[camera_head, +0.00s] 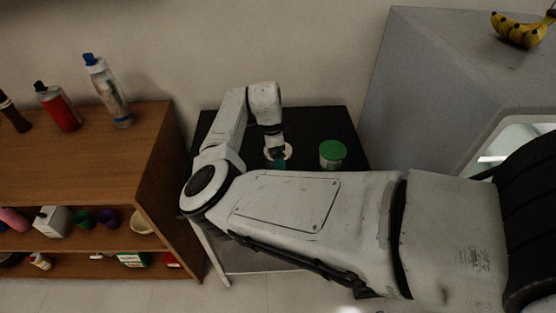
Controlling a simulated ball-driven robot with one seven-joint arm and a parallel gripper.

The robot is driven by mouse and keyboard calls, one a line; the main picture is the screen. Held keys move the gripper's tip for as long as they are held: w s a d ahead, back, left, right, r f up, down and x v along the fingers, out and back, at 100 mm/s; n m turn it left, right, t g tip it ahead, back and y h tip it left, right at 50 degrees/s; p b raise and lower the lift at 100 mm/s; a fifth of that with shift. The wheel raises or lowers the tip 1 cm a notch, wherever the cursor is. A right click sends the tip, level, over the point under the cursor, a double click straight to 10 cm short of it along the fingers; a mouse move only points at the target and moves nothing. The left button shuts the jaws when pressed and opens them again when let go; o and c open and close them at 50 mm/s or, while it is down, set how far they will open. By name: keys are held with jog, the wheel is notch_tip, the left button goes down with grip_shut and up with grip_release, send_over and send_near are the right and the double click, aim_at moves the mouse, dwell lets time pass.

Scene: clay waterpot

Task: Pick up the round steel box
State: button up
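My gripper (275,152) points down over the black tabletop (310,122). Right at its tip is a small round pale thing (287,152) with a dark teal patch at its front, partly covered by the gripper. This may be the round steel box, but it is too small and covered to be sure. A round tub with a green lid (332,150) stands upright to the right, apart from the gripper. I cannot see whether the fingers are open or shut, or whether they touch the pale thing.
A wooden shelf (95,165) on the left bears several bottles, including a red one (58,108) and a clear one with a blue cap (107,90). A grey cabinet (420,80) with bananas (518,30) on top stands right. The wall is close behind the black table.

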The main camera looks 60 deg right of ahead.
jog(key=c, duration=0.8)
jog(key=shift+r, duration=0.15)
